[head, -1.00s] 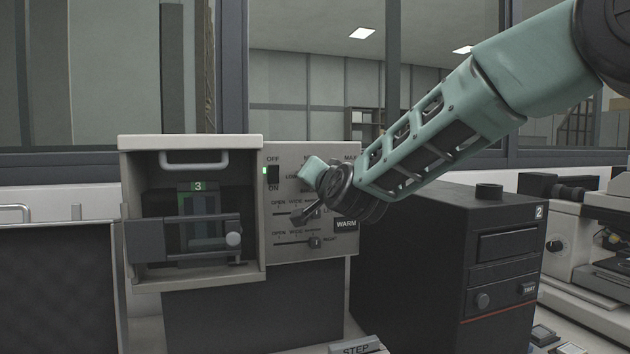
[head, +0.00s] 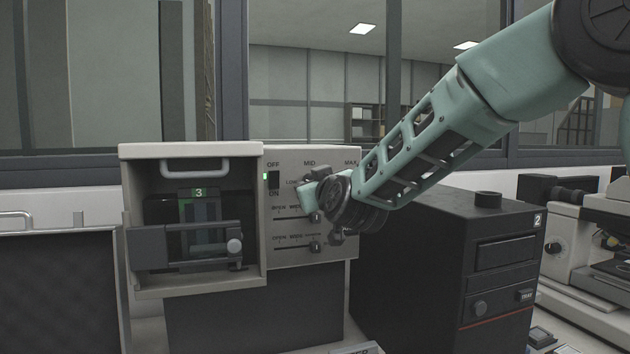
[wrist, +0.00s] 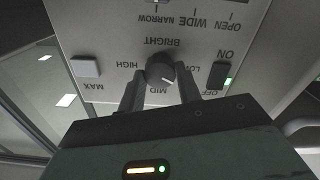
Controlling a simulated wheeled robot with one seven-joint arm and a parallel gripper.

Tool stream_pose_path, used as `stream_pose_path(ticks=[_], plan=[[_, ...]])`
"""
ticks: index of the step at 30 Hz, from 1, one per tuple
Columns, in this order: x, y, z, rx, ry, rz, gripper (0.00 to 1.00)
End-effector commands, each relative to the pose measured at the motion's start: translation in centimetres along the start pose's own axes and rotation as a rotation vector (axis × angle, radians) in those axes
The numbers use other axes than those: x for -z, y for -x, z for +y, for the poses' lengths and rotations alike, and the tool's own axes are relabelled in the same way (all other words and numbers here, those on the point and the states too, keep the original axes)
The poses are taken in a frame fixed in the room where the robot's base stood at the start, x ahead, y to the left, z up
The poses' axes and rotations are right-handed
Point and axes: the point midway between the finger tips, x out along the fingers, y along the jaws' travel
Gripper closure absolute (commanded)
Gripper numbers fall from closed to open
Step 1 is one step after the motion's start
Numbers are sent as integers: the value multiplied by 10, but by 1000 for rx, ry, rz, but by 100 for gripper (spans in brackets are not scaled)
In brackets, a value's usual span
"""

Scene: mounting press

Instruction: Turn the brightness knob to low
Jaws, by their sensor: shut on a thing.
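The dark round brightness knob (wrist: 160,68) is between my gripper's two fingers (wrist: 157,80) in the wrist view, under the upside-down BRIGHT label. My gripper is shut on it. The knob's white mark points between MID and LOW. In the head view my gripper (head: 312,190) is at the upper part of the grey control panel (head: 343,250) and covers much of the knob area. The MID label shows just above it.
A power switch (head: 273,180) with a green light is left of the knob. Two sliders, including the lower one (head: 316,246), lie below. The open-fronted chamber (head: 190,150) is at left. A black box (head: 420,270) stands close at right, under my arm.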

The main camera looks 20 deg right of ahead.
Motion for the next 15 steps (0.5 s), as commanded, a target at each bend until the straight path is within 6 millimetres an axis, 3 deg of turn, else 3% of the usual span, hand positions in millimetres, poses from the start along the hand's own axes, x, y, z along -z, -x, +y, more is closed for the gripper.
stream_pose_path(ticks=[15], plan=[[-1,0,-1,2,277,-3,89]])
